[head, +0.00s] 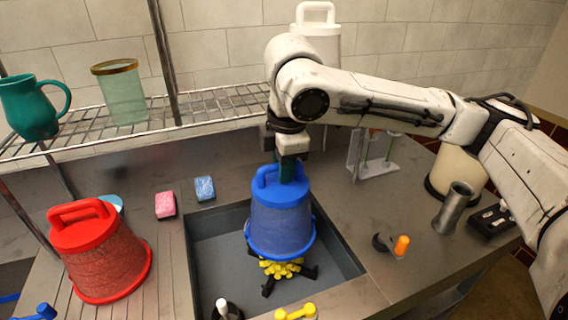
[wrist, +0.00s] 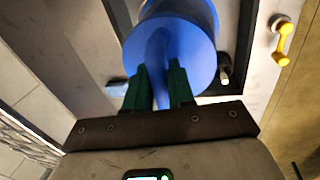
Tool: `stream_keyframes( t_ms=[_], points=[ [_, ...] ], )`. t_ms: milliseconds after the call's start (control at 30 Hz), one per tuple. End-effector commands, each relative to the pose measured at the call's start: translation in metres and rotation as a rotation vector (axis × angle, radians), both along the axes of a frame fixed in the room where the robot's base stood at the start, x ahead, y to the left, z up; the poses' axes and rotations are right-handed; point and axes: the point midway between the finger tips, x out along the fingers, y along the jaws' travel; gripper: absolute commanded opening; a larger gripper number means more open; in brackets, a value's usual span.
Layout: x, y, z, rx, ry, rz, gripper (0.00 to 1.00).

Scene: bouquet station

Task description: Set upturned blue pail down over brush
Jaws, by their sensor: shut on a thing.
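The upturned blue pail (head: 280,226) hangs tilted slightly in the sink area, its handle at the top and its wide rim downward. My gripper (head: 290,172) is shut on that handle; the wrist view shows the green fingers (wrist: 157,80) on either side of it, with the blue pail (wrist: 190,20) beyond. A yellow, knobbly thing with black arms (head: 284,269) shows directly below the pail's rim, partly hidden by it. It may be the brush, but I cannot tell for sure. I cannot tell whether the rim touches it.
The grey sink basin (head: 212,262) surrounds the pail. A red upturned pail (head: 103,258) stands left; pink (head: 165,205) and blue (head: 204,189) sponges lie behind. A white-knobbed black item (head: 223,309) and a yellow-handled item (head: 295,312) are in front. A metal cup (head: 454,207) stands right.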

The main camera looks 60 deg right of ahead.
Motion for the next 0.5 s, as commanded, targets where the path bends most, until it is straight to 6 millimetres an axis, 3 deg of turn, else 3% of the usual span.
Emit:
stream_keyframes(
  t_ms=[500],
  points=[
    [0.0,0.0,-0.036,-0.001,0.001,0.001,0.0]
  ],
)
